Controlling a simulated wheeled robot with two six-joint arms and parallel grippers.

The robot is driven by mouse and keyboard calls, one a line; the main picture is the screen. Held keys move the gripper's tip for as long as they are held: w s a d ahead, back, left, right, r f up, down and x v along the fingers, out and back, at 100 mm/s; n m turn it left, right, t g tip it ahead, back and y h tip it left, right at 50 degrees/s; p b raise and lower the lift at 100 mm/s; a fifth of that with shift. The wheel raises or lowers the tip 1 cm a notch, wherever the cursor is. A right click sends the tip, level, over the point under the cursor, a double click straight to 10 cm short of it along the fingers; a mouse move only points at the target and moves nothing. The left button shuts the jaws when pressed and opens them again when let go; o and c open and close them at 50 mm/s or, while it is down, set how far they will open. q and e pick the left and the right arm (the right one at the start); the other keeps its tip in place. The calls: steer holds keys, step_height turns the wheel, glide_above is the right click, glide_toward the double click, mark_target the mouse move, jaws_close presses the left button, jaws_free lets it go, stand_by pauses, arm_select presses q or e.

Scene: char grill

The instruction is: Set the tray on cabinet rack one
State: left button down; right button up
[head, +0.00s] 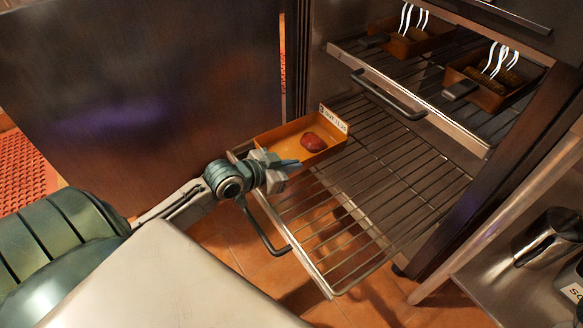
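An orange-brown tray (276,139) with a reddish piece of food (313,142) in it is at the back left of the lower wire rack (358,222), which is pulled out of the cabinet. A white label stands at the tray's far right corner. My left gripper (290,164) is at the tray's near edge. Its fingers overlap the tray wall, and I cannot tell whether they are closed on it. The tray appears to be at rack level; contact beneath it is hidden. My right gripper is not in view.
An upper rack (462,130) holds two similar trays, one at the back (408,46) and one at the right (490,98), with white wavy marks above them. The open cabinet door (140,95) stands at the left. The lower rack's front and right are bare. A shelf with a metal container (546,238) is at the right.

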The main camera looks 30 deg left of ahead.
arm_select(q)
steer(key=shift+f, duration=0.1)
stand_by(0.3)
steer(key=c, duration=1.6)
jaws_free()
steer(key=shift+c, duration=0.2)
